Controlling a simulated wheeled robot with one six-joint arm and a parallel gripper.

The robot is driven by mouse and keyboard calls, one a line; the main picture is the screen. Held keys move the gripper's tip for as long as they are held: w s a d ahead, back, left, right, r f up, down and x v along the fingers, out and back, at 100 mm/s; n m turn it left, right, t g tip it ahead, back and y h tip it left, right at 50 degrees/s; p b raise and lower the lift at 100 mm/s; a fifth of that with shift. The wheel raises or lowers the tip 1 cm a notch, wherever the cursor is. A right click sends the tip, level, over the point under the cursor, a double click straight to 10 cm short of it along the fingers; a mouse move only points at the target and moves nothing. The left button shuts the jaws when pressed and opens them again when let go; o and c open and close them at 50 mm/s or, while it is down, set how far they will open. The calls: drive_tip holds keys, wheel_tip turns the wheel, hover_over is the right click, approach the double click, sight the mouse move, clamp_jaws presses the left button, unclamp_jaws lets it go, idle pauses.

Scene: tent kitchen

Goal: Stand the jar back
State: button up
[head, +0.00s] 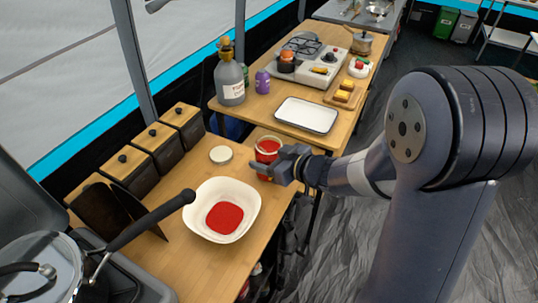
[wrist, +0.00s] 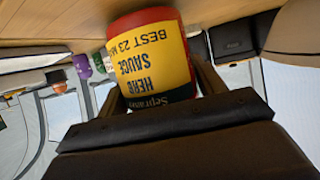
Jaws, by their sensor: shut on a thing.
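The jar (head: 268,147) is glass with red sauce inside and stands close to upright at the right edge of the near wooden table, its open top showing. In the wrist view the jar (wrist: 155,65) fills the middle and shows a yellow herb sauce label. My gripper (head: 274,168) is shut on the jar from the right side. I cannot tell for sure whether the jar's base touches the table. A pale round lid (head: 221,154) lies on the table left of the jar. A white bowl (head: 248,192) with red sauce in it stands in front of the jar.
Several dark wood-topped canisters (head: 154,138) line the back of the near table (head: 195,262). A pan handle (head: 150,222) reaches toward the bowl. A white tray (head: 306,115) and a grey bottle (head: 230,80) stand on the farther table. Bare wood shows around the lid.

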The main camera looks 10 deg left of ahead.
drive_tip(key=shift+f, duration=0.1)
drive_tip(key=o, duration=1.4)
drive_tip(key=shift+o, duration=0.2)
drive_tip(key=shift+s+d+r, duration=0.15)
drive_tip(key=shift+d+r, duration=0.1)
drive_tip(key=shift+r, duration=0.05)
drive_tip(key=p+v, duration=0.2)
drive_tip(key=v, duration=0.9)
drive_tip(key=shift+s, duration=0.2)
drive_tip(key=b+x, duration=0.2)
drive_tip(key=x, duration=1)
drive_tip(key=shift+w, duration=0.1)
drive_tip(key=shift+d, duration=0.15)
